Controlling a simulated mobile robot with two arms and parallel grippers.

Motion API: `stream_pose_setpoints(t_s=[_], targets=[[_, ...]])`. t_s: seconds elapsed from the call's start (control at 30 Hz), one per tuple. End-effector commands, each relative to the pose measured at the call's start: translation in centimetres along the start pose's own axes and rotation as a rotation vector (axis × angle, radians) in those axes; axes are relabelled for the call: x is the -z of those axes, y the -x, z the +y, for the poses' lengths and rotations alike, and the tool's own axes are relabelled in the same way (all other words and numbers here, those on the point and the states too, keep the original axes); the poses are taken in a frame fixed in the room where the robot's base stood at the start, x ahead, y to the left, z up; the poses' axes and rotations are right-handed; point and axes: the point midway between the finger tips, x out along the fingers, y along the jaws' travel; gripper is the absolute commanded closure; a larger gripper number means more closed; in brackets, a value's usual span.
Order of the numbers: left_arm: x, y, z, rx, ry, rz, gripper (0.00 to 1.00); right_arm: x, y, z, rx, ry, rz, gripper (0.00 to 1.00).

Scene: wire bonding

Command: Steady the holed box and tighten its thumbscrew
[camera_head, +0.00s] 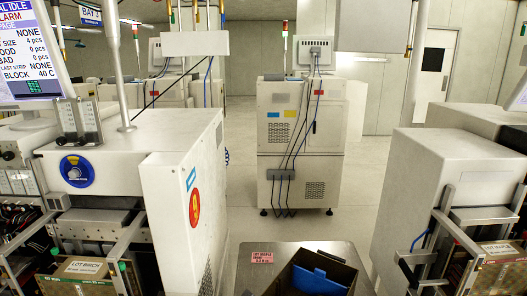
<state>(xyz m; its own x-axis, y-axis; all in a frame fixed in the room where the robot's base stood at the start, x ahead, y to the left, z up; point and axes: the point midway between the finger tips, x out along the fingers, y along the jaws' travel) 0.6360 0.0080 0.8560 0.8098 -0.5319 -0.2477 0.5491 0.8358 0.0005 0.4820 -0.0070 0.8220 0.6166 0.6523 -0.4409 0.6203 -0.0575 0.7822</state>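I cannot make out a holed box with a thumbscrew in the head view. A box labelled LOT BIRCH (85,268) sits in the open front of the left machine, low at the left. A similar labelled box (496,249) sits in the front of the right machine, at the right edge. Any holes or screws on them are too small to tell. Neither of my grippers is in view.
A metal cart top (247,284) stands at the bottom middle, bearing a dark open bin (343,272) with a blue piece (318,281) inside. White machines stand left (135,150) and right (430,165). Another cabinet (300,140) stands behind. Clear floor (240,200) lies between.

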Motion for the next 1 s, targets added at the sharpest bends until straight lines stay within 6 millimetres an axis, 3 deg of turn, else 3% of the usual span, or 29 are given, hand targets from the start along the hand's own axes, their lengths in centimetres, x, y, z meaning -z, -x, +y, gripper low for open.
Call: stream_pose_setpoints(t_s=[1.0], targets=[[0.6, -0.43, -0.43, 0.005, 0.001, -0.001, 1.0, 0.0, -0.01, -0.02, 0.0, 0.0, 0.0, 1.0]])
